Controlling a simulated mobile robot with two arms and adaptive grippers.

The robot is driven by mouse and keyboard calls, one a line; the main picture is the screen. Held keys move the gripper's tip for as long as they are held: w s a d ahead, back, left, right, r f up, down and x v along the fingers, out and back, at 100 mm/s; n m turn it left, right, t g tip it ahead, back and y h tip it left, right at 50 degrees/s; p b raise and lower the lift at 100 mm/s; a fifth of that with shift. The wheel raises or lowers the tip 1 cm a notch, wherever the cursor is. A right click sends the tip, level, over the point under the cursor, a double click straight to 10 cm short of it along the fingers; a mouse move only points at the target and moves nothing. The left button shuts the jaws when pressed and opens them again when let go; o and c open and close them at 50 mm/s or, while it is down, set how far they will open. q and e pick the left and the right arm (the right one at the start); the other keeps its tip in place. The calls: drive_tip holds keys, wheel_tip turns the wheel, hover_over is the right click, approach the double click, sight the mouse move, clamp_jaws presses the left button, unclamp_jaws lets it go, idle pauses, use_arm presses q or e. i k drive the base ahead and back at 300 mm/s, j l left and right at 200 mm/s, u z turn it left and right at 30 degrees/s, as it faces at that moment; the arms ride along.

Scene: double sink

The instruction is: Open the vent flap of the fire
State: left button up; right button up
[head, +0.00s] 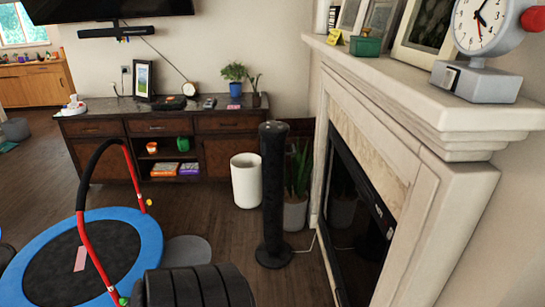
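The fire (352,220) is a dark, glossy insert in the pale fireplace surround on the right, seen at a steep angle. A black strip with small pale markings (383,216) runs along its right side. I cannot make out a separate vent flap or tell whether one is open or shut. The lower part of the fire is cut off by the bottom edge of the view. Neither of my grippers is in view.
A tall black tower (273,195) stands left of the fireplace, near a white bin (246,181) and potted plant (297,185). A blue trampoline (137,220) with a red handle is at left. A black ribbed object (195,288) is at the bottom. Some floor before the fire is clear.

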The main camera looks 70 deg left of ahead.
sight(332, 262)
drive_tip(key=u, duration=1.55)
drive_tip(key=j, duration=0.6)
drive_tip(key=i+j+z, duration=0.1)
drive_tip(key=j, duration=0.5)
drive_tip(key=i+j+z, duration=0.1)
drive_tip(key=j, duration=0.55)
drive_tip(key=i+j+z, duration=0.15)
drive_tip(key=j, duration=0.5)
